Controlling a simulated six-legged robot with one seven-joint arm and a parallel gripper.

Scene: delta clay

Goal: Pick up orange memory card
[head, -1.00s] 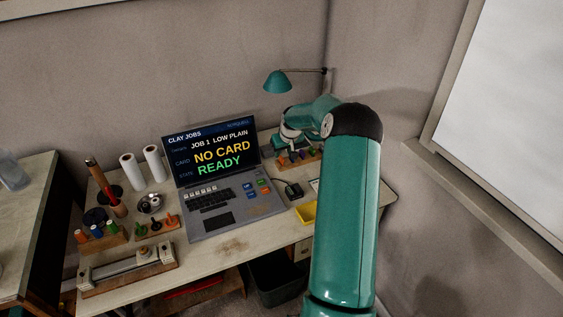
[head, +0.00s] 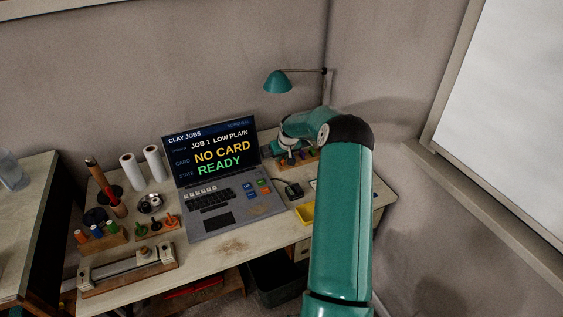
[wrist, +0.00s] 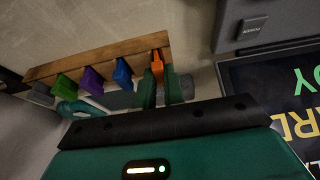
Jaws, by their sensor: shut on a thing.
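The orange memory card (wrist: 157,62) shows in the wrist view at the right end of a wooden rack (wrist: 100,54). My gripper (wrist: 160,82) is shut on its near part, with a green finger on each side. The card's far end is still at the rack; I cannot tell whether it is seated or lifted clear. Blue (wrist: 122,72), purple (wrist: 91,79) and green (wrist: 65,86) cards stand along the rack to its left. In the head view the rack (head: 308,156) is partly hidden behind my arm, and the orange card cannot be made out.
A laptop (head: 222,195) stands beside the rack, its screen reading "NO CARD" and "READY". A yellow tray (head: 306,213) and a small dark device (head: 289,190) lie in front of the rack. A teal lamp (head: 279,82) hangs above.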

